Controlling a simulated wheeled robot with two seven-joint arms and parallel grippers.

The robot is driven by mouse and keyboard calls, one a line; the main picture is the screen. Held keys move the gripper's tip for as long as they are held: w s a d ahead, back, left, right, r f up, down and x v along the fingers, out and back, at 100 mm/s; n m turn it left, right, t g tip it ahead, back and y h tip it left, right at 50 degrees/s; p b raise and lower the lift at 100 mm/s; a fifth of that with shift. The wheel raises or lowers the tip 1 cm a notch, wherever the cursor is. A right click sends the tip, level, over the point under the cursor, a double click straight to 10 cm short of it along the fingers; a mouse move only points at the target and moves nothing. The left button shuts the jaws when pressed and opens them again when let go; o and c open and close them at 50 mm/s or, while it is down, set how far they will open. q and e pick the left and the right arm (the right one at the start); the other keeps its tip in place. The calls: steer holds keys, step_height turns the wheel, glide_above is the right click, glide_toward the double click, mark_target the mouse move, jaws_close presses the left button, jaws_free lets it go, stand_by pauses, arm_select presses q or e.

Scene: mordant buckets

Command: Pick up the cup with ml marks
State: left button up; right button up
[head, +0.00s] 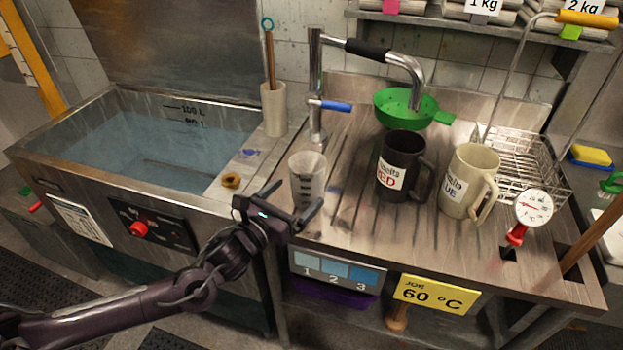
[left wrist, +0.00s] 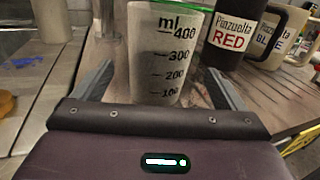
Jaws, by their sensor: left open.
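The clear cup with ml marks (head: 308,180) stands upright on the grooved drainboard, below the tap. It also shows in the left wrist view (left wrist: 170,60), with marks from 100 to 400 facing me. My left gripper (head: 295,200) is open just in front of the cup. In the left wrist view its two fingers (left wrist: 155,90) point forward on either side of the cup's lower part. I cannot tell whether either finger touches the cup. My right gripper is not in view.
A black RED mug (head: 403,165) and a cream BLUE mug (head: 468,182) stand right of the cup. A tap (head: 317,95) rises behind it. A water-filled tank (head: 150,150) lies left. A green strainer (head: 400,108) lies behind.

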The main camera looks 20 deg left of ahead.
mark_target(297, 192)
arm_select(q)
steer(key=shift+w+d+r+p, duration=0.2)
steer(key=shift+w+p, duration=0.1)
steer(key=shift+w, duration=0.2)
steer(key=shift+w+d+r+p, duration=0.2)
steer(key=shift+w+p, duration=0.05)
steer(key=shift+w, duration=0.25)
steer(key=x, duration=0.2)
steer(key=shift+w+f, duration=0.2)
steer(key=shift+w, duration=0.05)
steer(key=shift+w+d+f, duration=0.1)
steer(key=shift+w+d, duration=0.05)
steer(key=shift+w, duration=0.1)
steer(key=c, duration=1)
steer(key=shift+c, duration=1.2)
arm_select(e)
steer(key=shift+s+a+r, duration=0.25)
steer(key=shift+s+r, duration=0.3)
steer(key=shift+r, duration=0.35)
arm_select(q)
steer(key=shift+r, duration=0.25)
